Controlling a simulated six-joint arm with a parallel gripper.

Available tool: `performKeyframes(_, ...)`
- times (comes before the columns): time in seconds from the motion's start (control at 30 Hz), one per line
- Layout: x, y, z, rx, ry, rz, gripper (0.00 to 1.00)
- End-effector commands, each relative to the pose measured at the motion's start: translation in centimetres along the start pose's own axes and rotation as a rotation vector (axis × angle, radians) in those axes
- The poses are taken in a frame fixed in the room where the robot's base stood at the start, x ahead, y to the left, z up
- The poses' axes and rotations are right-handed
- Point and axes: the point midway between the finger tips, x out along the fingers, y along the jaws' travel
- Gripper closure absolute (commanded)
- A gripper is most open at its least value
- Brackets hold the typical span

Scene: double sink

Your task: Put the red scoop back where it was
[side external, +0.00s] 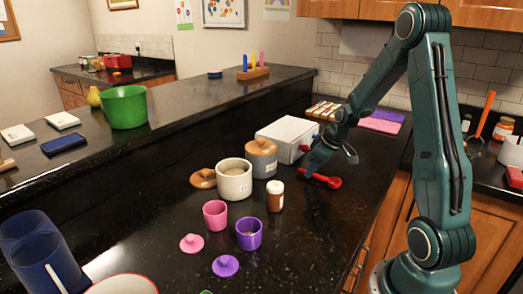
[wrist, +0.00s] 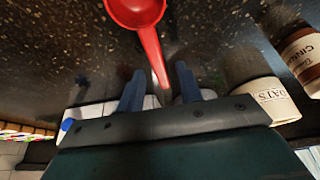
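The red scoop (side external: 327,181) lies on the dark counter, right of the lidded canister, in the side view. In the wrist view its bowl (wrist: 137,10) is at the top edge and its handle points down toward my gripper. My gripper (side external: 309,170) is low over the counter at the scoop's handle end. In the wrist view my gripper (wrist: 158,82) has its two blue fingers well apart, with the handle's end between them and clear space on both sides. Whether the fingertips touch the counter cannot be told.
An open cream jar (side external: 234,184) stands left of my gripper, its wooden lid (side external: 203,179) beside it. The lidded grey canister (side external: 263,162), a white box (side external: 284,136) and a cinnamon jar (side external: 275,197) are close by. Pink (side external: 215,214) and purple (side external: 249,234) cups stand nearer. The counter right of them is clear.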

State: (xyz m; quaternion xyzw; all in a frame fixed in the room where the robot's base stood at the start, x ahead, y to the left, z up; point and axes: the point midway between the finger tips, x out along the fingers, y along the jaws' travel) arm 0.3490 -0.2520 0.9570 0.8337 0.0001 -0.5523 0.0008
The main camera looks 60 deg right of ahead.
Motion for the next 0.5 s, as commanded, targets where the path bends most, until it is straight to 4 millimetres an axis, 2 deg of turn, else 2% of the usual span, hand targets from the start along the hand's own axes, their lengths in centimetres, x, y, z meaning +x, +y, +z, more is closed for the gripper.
performKeyframes(0.5,-7.0,0.1,0.0,0.001,0.002,0.003,0.65)
